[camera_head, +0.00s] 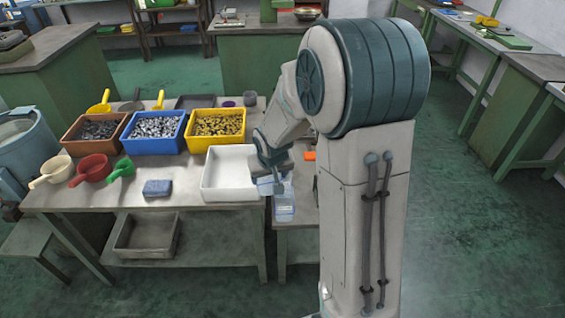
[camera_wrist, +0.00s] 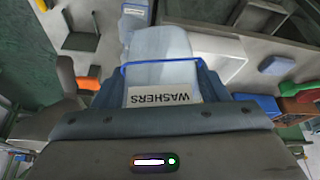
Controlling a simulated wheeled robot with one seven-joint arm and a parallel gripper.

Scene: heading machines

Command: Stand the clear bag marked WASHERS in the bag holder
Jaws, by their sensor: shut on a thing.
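The clear bag marked WASHERS (camera_wrist: 160,47) is in my gripper (camera_head: 270,183). In the wrist view its white label reads upside down, close to the jaws, and a thin blue band crosses the bag just beyond it. I cannot tell whether the band belongs to the bag. In the head view a clear, bluish bag (camera_head: 284,208) shows below my gripper, near the front edge of the tables. My gripper is shut on the bag, just right of the white tray (camera_head: 229,176). I cannot make out the bag holder for certain.
Bins of metal parts, blue (camera_head: 156,133), yellow (camera_head: 215,129) and brown (camera_head: 96,132), line the table's back. Scoops and a blue block (camera_head: 157,188) lie in front. An orange item (camera_head: 309,156) lies right of the tray. My arm hides the area behind it.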

